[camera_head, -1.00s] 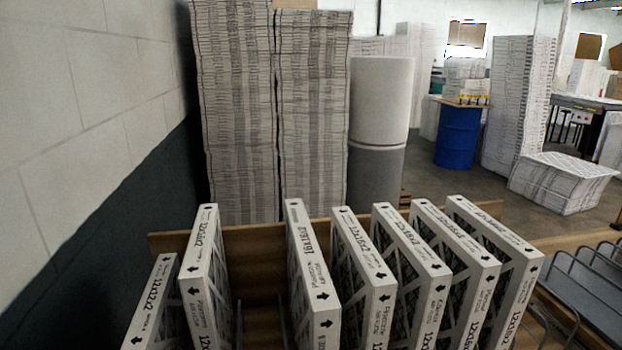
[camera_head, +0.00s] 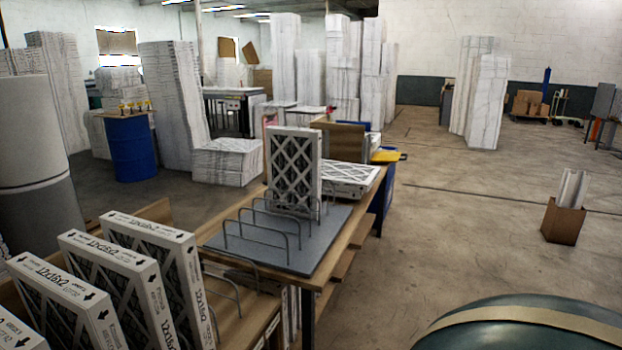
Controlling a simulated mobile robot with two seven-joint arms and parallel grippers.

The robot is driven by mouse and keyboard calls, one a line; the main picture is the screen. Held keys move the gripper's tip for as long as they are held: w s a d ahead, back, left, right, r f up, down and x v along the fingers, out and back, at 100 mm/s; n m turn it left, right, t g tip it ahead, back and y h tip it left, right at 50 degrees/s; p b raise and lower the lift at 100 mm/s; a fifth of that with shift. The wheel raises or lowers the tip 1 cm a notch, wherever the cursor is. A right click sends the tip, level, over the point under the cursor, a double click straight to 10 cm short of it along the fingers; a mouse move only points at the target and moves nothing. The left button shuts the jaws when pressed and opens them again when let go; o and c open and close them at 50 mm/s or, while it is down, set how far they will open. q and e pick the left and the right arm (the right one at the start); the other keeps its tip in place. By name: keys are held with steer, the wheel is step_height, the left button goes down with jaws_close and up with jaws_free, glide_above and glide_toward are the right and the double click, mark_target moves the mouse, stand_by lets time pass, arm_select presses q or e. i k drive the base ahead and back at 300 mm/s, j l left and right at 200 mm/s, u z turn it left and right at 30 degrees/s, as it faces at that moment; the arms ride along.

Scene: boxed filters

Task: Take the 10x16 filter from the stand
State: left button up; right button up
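A white-framed filter (camera_head: 293,172) with a dark lattice face stands upright in the wire stand (camera_head: 262,228) on a grey mat; its size label is not readable here. Several filters stand upright in a row at the lower left, such as one labelled about 12x16x2 (camera_head: 105,262) and another filter (camera_head: 165,265) nearest the wire stand. I cannot read a 10x16 label on any of them. Neither of my grippers shows in this view.
The wooden table (camera_head: 335,243) runs away from me, with flat filters (camera_head: 345,178) stacked beyond the standing one. A blue drum (camera_head: 131,147) and white stacks stand behind. The floor to the right is open, with a cardboard box (camera_head: 562,222) on it.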

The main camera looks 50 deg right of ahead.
mark_target(294, 156)
steer(key=k+l+z, duration=0.2)
steer(key=l+z, duration=0.2)
steer(key=l, duration=0.65)
steer(key=l+z, duration=0.4)
steer(key=l, duration=0.65)
